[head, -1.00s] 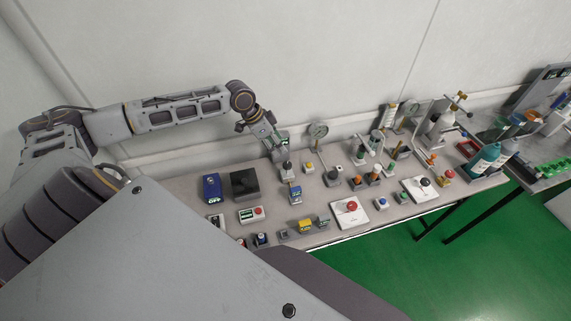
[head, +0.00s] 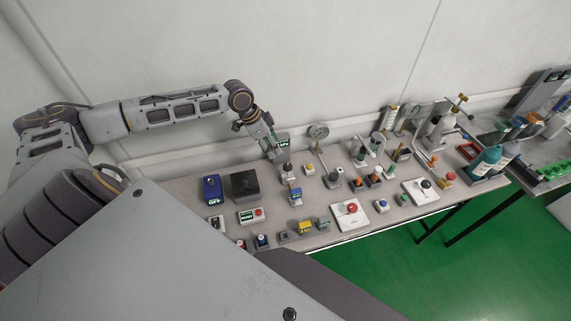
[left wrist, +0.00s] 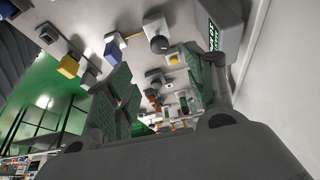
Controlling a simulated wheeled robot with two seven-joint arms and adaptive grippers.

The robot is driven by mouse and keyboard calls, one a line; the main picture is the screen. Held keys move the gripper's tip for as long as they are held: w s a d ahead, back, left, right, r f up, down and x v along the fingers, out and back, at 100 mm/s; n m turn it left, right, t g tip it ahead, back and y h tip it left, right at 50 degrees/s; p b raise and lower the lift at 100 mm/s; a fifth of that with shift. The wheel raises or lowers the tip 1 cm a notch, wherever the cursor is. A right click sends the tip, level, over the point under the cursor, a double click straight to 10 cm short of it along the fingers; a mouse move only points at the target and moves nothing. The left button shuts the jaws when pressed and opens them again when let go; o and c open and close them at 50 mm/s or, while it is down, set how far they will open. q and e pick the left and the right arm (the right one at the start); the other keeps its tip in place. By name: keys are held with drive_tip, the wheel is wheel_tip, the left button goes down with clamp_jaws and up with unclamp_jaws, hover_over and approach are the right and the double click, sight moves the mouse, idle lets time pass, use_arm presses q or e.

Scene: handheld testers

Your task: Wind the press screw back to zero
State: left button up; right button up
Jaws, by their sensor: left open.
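My left gripper (head: 275,148) is open and empty above the back of the left table. Its green-padded fingers (left wrist: 160,95) stand apart in the left wrist view, with bench things visible between and beyond them. Just below it in the head view is a small grey unit with a dark top (head: 287,169), possibly the press screw; I cannot tell for sure. A round dark knob on a pale block (left wrist: 158,43) shows in the left wrist view, apart from the fingers. No zero mark or scale is readable. My right gripper is out of view.
A blue tester (head: 212,188) and a dark box (head: 244,184) stand to the left. A dial gauge (head: 318,131) stands to the right by the wall. Red (head: 351,208) and black knobs on white plates lie at the front. Stands and bottles crowd the right.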

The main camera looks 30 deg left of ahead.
sight(287, 166)
use_arm(q)
drive_tip(key=shift+x, duration=6.4)
drive_tip(key=shift+s, duration=0.1)
drive_tip(key=shift+c, duration=0.2)
drive_tip(key=c, duration=1)
